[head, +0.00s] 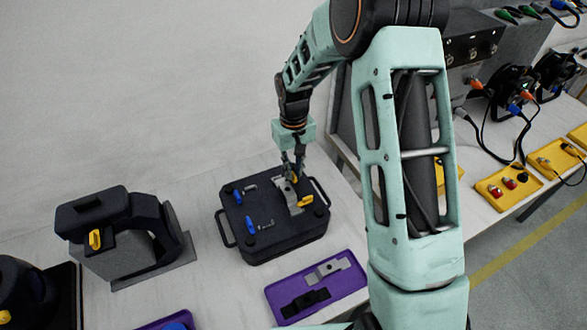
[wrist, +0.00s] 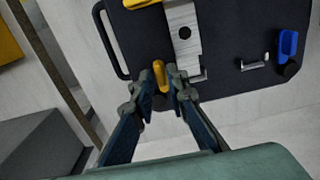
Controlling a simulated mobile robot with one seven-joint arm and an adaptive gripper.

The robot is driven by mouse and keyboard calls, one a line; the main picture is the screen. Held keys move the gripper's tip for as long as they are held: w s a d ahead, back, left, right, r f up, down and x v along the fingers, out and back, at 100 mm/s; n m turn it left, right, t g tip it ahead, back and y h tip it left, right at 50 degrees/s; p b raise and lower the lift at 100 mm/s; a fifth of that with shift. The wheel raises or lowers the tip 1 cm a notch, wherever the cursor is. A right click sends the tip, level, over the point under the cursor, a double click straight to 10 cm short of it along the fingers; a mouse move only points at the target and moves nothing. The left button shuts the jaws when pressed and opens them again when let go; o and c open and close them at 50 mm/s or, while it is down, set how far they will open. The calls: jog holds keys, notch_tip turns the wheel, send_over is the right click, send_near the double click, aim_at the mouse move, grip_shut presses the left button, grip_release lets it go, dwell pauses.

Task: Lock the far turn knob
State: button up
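The far turn knob (wrist: 160,75) is yellow and sits on the black box (head: 287,243), at the end of a silver metal plate (wrist: 181,17). In the wrist view its handle points along the plate's length. My gripper (wrist: 161,82) has one finger on each side of this knob, with slim gaps showing, so it looks open around it. In the head view my gripper (head: 293,169) partly hides the knob. A second yellow knob (head: 306,201) is at the plate's near end and lies crosswise.
Two blue knobs (head: 250,224) and small metal brackets are on the box's left half. Side handles (head: 225,229) stick out from the box. A purple tray (head: 341,288) with two plates lies in front. A dark clamp-like fixture (head: 105,225) stands at left.

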jog(key=shift+f, duration=0.3)
grip_shut()
